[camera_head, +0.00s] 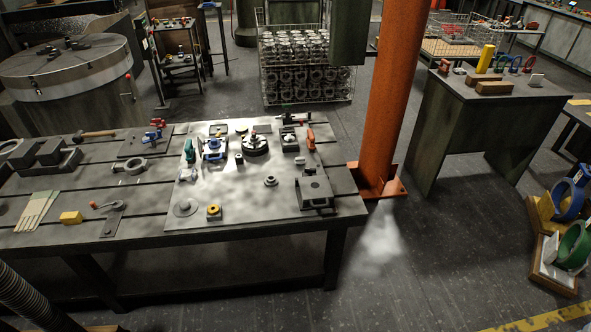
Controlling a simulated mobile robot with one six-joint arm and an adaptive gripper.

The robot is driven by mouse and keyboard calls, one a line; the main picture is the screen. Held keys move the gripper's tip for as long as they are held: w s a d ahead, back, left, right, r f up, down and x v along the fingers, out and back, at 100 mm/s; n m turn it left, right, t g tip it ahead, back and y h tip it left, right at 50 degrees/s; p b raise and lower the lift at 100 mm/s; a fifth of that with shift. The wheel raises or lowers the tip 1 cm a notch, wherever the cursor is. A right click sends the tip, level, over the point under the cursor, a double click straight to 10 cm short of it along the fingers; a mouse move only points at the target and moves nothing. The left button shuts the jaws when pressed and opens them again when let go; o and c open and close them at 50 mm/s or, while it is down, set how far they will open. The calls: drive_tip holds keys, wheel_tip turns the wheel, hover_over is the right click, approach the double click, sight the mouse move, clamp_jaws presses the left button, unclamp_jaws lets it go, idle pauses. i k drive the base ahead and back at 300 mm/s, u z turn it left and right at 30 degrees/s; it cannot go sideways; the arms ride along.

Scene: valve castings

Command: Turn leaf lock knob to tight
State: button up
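No part clearly reads as the leaf lock knob; at this size I cannot tell which piece it is or how tight it is. A grey box-shaped fixture (315,189) with a flat top stands at the right front of the light plate (245,196) on the workbench. A small round flanged grey piece (271,181) sits just left of it. A red-ended lever piece (104,207) lies left of the plate. My gripper is not in view.
The slotted workbench (60,186) also carries gloves (37,209), a yellow block (70,218) and several clamps. An orange column (396,95) rises close to its right end. A side table (488,92) stands farther right. The floor (440,235) between them is clear.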

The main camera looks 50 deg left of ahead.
sight(308, 171)
drive_tip(key=u, duration=1.5)
drive_tip(key=i, duration=1)
